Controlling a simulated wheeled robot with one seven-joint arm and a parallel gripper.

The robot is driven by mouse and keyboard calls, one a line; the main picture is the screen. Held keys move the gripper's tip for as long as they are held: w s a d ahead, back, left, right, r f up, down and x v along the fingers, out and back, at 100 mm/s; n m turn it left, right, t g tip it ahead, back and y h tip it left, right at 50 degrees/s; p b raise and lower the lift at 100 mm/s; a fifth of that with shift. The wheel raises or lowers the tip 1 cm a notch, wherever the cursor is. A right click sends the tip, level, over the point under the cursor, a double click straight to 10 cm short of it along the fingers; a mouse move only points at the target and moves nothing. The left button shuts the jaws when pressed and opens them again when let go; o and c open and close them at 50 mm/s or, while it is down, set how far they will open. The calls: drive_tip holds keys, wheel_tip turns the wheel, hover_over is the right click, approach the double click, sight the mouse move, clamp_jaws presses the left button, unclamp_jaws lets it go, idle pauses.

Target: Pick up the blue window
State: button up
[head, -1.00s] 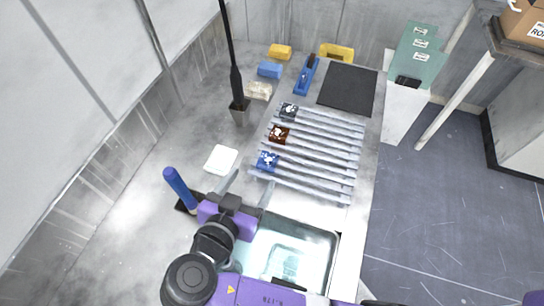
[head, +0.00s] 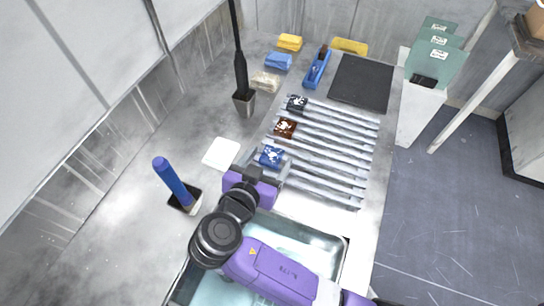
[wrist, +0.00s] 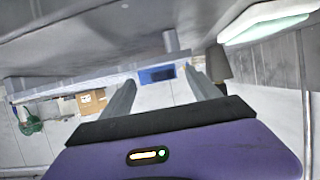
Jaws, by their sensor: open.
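The blue window (head: 271,156) is a small blue square with a white pattern, on the near left part of the slatted rack (head: 325,190). In the wrist view the blue window (wrist: 157,75) shows as a blue rectangle in the gap around the fingertips. My gripper (head: 264,163) is open, with its fingers reaching toward the blue window from the near side. In the wrist view the two fingers of my gripper (wrist: 159,84) lie apart on either side of it. I cannot tell whether they touch it.
A brown window (head: 285,128) and a dark window (head: 297,103) sit farther along the rack. A water basin (head: 345,262) is below my arm. A black mat (head: 361,82) lies behind.

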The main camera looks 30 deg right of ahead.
drive_tip(key=shift+w+d+f, duration=0.15)
drive_tip(key=shift+w+d, duration=0.05)
drive_tip(key=shift+d, duration=0.1)
drive_tip(key=shift+c, duration=0.4)
drive_tip(key=c, duration=1.5)
drive_tip(key=shift+o, duration=0.2)
